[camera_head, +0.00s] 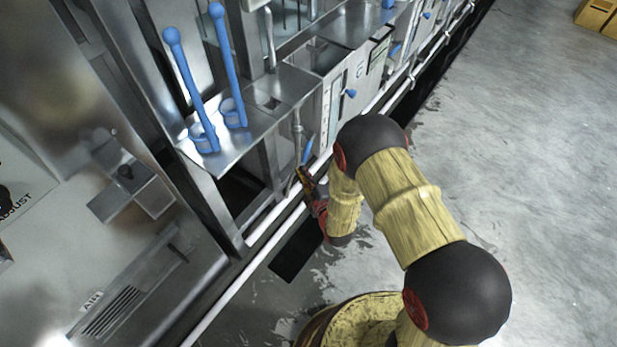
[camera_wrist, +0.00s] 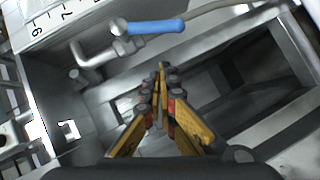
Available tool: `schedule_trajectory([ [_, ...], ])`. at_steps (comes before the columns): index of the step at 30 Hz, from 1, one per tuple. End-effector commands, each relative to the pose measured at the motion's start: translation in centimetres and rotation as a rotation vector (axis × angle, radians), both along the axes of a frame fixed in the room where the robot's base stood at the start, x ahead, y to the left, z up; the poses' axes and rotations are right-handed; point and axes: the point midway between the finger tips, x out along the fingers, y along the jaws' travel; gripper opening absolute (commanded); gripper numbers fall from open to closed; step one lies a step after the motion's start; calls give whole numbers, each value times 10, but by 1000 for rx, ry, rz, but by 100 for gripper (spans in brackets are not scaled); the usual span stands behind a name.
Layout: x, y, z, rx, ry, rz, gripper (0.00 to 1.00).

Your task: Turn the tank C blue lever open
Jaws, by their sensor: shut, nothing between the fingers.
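A blue lever (camera_head: 307,150) sits on a metal valve and pipe at the front of the tank row in the head view. It shows larger in the wrist view (camera_wrist: 156,27), lying nearly level in the picture on its metal valve (camera_wrist: 121,36). My gripper (camera_head: 301,172) is beside and just below the lever in the head view. In the wrist view my gripper (camera_wrist: 161,68) has its yellow and black fingers together at the tips, with nothing between them. The fingertips appear below the lever in the picture and apart from it. I cannot read which tank letter this valve belongs to.
Two long blue-handled ladles (camera_head: 222,62) stand on a metal shelf (camera_head: 262,140) to the left. A white pipe (camera_head: 245,273) runs along the tanks near the floor. Metal frame bars (camera_wrist: 285,45) lie right of the fingers. The grey floor (camera_head: 530,170) is open to the right.

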Motion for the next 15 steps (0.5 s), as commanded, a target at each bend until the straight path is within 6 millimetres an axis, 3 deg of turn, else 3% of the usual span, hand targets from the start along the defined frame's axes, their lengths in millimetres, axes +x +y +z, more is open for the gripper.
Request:
schedule_trajectory([
  [8,50,19,-15,1,-1,0,0],
  [15,73,4,-28,1,1,-2,0],
])
